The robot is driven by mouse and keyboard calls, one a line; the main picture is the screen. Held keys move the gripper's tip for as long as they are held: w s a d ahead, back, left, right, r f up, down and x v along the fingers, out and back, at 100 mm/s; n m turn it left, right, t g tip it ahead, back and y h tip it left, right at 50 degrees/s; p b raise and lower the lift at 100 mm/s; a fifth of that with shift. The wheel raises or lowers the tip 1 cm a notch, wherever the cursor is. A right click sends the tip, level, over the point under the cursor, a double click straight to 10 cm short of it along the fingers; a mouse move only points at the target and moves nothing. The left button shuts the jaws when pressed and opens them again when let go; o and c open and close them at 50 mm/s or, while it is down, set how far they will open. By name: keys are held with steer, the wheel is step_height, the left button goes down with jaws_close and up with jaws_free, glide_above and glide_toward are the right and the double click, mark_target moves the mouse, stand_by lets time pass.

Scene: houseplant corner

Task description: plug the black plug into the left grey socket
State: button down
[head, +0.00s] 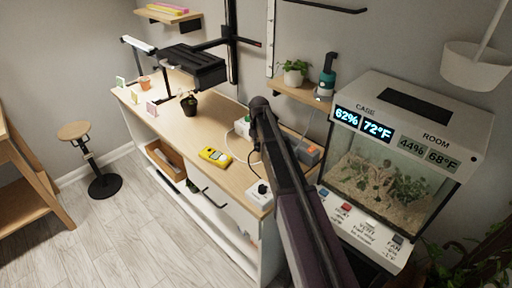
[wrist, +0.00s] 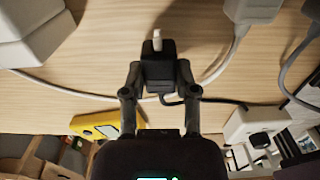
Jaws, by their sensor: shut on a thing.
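My gripper (wrist: 158,72) is shut on the black plug (wrist: 160,62), which shows in the wrist view with its pale prong pointing up the picture. A black cable runs from the plug toward the right. Ahead and to the right, a pale grey socket (wrist: 252,10) on a white cable lies at the top edge, apart from the plug. A second grey socket-like end (wrist: 314,12) on a grey cable is farther right, cut off by the edge. In the head view my own arm hides the gripper, the plug and most of the sockets.
The wooden worktop (head: 215,125) holds a yellow meter (head: 215,156), a white box with a black knob (head: 260,194), a white block (wrist: 30,35) and a small dark plant pot (head: 189,104). A white cable crosses the worktop behind the plug. A terrarium (head: 395,185) stands at right.

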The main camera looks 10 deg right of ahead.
steer(key=shift+w+d+f, duration=0.35)
steer(key=shift+d+f, duration=0.05)
steer(key=shift+d, duration=0.05)
steer(key=shift+w+d+r, duration=0.1)
steer(key=shift+w+d, duration=0.35)
steer(key=shift+d, duration=0.2)
steer(key=shift+w+d, duration=0.45)
steer(key=shift+d, duration=0.15)
steer(key=shift+w+d, duration=0.5)
steer(key=shift+d, duration=0.1)
stand_by(1.7)
steer(key=shift+c, duration=1.5)
jaws_free()
